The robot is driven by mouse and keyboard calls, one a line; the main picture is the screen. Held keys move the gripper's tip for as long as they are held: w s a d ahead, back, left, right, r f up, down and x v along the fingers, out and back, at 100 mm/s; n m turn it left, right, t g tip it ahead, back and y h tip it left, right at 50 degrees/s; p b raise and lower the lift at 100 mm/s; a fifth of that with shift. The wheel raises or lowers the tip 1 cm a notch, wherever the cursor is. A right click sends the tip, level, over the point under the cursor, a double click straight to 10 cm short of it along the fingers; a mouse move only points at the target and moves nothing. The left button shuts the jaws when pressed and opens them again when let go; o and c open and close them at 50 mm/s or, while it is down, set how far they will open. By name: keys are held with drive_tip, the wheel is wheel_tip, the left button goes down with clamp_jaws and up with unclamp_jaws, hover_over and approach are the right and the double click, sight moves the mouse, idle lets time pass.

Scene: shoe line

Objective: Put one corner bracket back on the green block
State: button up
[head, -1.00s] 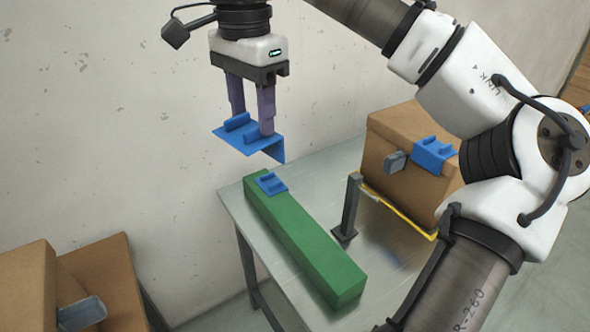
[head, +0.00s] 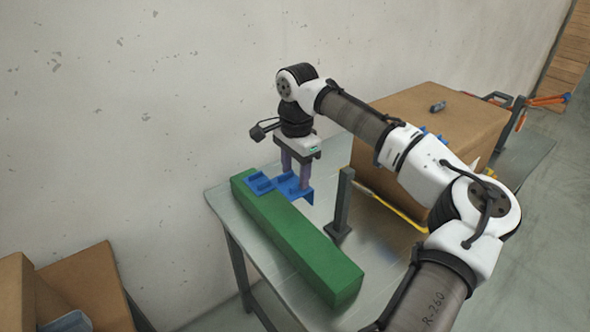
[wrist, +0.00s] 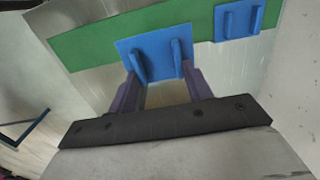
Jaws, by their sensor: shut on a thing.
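The long green block (head: 295,245) lies on the metal table. One blue corner bracket (head: 259,184) sits at its far end, and it also shows at the upper right in the wrist view (wrist: 238,20). My gripper (head: 295,184) is shut on a second blue corner bracket (head: 304,196), holding it beside the first one at the block's right edge. In the wrist view the held bracket (wrist: 155,48) lies between the purple fingers (wrist: 160,80) and overlaps the green block (wrist: 88,46). I cannot tell whether it touches the block.
A dark upright post (head: 343,205) stands on the table (head: 225,215) just right of the block. A large cardboard box (head: 440,110) is behind my arm, with a bit of blue (head: 434,134) partly hidden there. More cardboard boxes (head: 85,290) stand at lower left.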

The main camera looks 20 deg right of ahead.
sight(295, 182)
drive_tip(key=shift+f+b, duration=2.45)
drive_tip(key=shift+f, duration=1.9)
drive_tip(key=shift+f+p, duration=0.4)
drive_tip(key=shift+p, duration=0.4)
drive_tip(key=o, duration=1.5)
drive_tip(key=shift+c, duration=0.2)
wheel_tip(295, 182, up, 7)
drive_tip(key=p, duration=0.7)
